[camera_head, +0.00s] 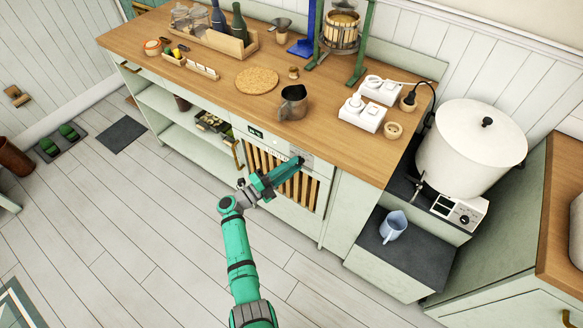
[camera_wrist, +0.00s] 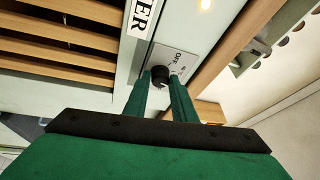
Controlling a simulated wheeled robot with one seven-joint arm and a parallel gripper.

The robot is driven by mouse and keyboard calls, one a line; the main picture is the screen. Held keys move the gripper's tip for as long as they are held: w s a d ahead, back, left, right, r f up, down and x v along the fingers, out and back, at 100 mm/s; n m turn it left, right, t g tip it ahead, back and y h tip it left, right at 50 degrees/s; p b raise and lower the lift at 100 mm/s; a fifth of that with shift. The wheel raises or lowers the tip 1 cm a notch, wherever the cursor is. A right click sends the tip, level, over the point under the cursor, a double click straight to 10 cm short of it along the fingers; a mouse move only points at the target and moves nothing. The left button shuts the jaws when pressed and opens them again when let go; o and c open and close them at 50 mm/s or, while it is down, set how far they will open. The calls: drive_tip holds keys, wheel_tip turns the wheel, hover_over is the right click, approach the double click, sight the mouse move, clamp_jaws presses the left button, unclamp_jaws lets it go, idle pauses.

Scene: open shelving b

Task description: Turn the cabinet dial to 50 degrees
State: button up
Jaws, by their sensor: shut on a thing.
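The cabinet dial (camera_wrist: 160,76) is a small black round knob on a light grey plate (camera_wrist: 178,59) marked "OFF" with small scale marks. In the wrist view my gripper (camera_wrist: 161,84) has its two green fingers on either side of the knob, shut on it. The lower part of the knob is hidden between the fingers. In the head view my gripper (camera_head: 298,163) reaches the upper right of the cabinet front (camera_head: 258,148), and the dial is mostly hidden by the fingertips. The dial's exact angle is too small to read.
A slatted wooden panel (camera_head: 262,168) lies below the dial. The wooden countertop (camera_head: 220,88) above holds a metal pitcher (camera_head: 293,103) near its front edge. A large white pot (camera_head: 470,150) stands to the right. The floor before the cabinet is clear.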

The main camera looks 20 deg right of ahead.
drive_tip(key=shift+r+m+y, duration=0.15)
drive_tip(key=shift+m+y, duration=0.15)
drive_tip(key=shift+m, duration=0.3)
drive_tip(key=shift+g, duration=0.3)
drive_tip(key=o, duration=1.1)
drive_tip(key=shift+c, duration=0.2)
drive_tip(key=v, duration=1)
drive_tip(key=shift+a, duration=0.35)
drive_tip(key=shift+s+d, duration=0.1)
drive_tip(key=shift+s, duration=0.05)
